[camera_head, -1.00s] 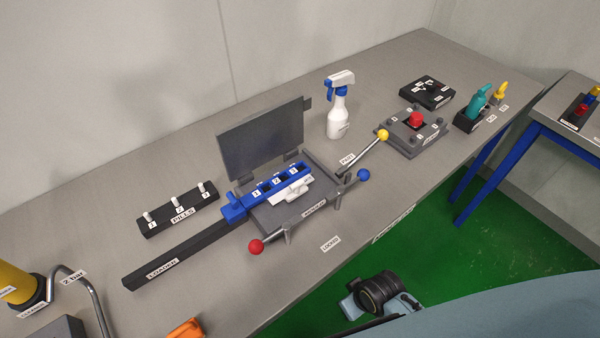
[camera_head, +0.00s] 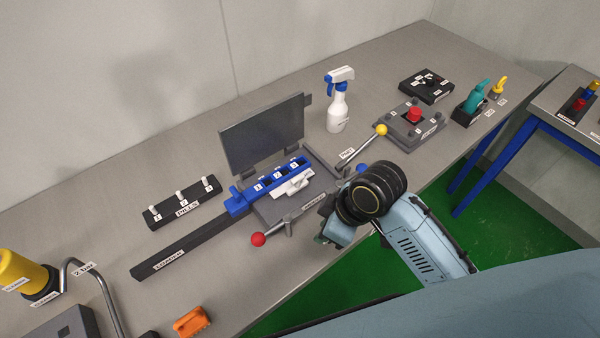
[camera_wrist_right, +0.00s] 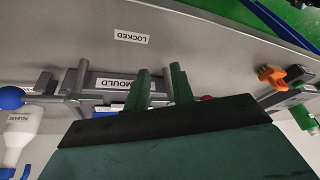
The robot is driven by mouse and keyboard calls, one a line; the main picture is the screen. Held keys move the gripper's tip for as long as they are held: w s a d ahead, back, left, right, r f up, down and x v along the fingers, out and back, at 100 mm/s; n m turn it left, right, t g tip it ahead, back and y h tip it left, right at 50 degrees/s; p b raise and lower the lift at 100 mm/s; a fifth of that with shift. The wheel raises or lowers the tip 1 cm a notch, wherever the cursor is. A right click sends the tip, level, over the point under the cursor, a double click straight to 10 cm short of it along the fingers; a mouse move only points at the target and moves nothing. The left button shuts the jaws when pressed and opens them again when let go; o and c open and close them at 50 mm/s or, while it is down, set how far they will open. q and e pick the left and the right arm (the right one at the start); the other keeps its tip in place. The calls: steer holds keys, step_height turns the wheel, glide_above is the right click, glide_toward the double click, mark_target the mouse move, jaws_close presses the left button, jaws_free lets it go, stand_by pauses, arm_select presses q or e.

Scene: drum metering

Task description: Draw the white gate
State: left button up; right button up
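The white gate (camera_head: 291,187) is a small white piece with a raised handle, at the front side of the blue numbered block (camera_head: 272,176) on the grey mould (camera_head: 262,211). The mould's dark lid (camera_head: 262,135) stands upright behind. My right gripper (camera_head: 322,238) is just in front of the mould, apart from the white gate. In the right wrist view its two green fingers (camera_wrist_right: 159,72) are spread with a gap, pointing toward the mould label (camera_wrist_right: 118,84). I see nothing held between them. My left gripper is not in view.
A red-knobbed lever (camera_head: 258,239) sticks out at the mould's front left, and a yellow-knobbed lever (camera_head: 381,130) lies to its right. A dark loader rail (camera_head: 180,250) extends left. A spray bottle (camera_head: 337,105) stands behind. The bench front edge is near my right arm.

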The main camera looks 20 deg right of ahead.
mark_target(300, 176)
steer(key=w+d+r+n+g+y, duration=0.1)
steer(key=w+d+r+n+g, duration=0.25)
steer(key=w+r+n, duration=0.85)
steer(key=a+f, duration=0.1)
steer(key=f, duration=0.2)
steer(key=w+a+f+m, duration=0.1)
steer(key=a+f, duration=0.1)
steer(key=f, duration=0.2)
steer(key=w+a+f+m, duration=0.1)
steer(key=f, duration=0.3)
steer(key=shift+a+t, duration=0.25)
steer(key=shift+a, duration=0.1)
steer(key=shift+c, duration=0.4)
jaws_close()
